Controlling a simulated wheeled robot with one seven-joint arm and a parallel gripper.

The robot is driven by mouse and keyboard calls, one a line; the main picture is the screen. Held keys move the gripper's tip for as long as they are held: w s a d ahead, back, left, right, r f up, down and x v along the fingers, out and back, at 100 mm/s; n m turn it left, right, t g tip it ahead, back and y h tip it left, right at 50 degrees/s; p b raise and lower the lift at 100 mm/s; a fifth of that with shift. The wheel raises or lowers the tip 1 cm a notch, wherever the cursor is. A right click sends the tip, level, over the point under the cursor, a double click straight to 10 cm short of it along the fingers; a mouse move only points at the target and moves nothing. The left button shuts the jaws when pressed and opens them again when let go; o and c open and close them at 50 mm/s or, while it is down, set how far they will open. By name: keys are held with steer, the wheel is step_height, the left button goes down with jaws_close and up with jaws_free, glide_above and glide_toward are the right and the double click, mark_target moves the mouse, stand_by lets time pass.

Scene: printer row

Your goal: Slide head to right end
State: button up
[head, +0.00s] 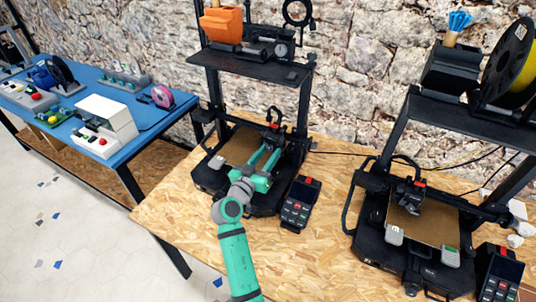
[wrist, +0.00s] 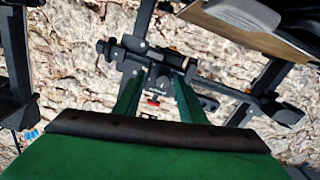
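The print head (head: 273,125) of the left printer is a dark block with a small red mark, on the printer's crossbar between its two uprights. My gripper (head: 268,153) reaches in over the bed from the front, its two green fingers visibly apart. Whether either finger touches the head cannot be told. The left printer's bed (head: 238,148) is partly hidden by my arm.
A second printer (head: 425,225) with its own head stands to the right. A control box (head: 300,203) sits beside the left printer on the wooden table (head: 180,205). A shelf (head: 250,68) spans above the left printer. A blue table (head: 130,145) with devices is at left.

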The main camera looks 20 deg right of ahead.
steer(key=v, duration=1)
steer(key=shift+s+a, duration=0.25)
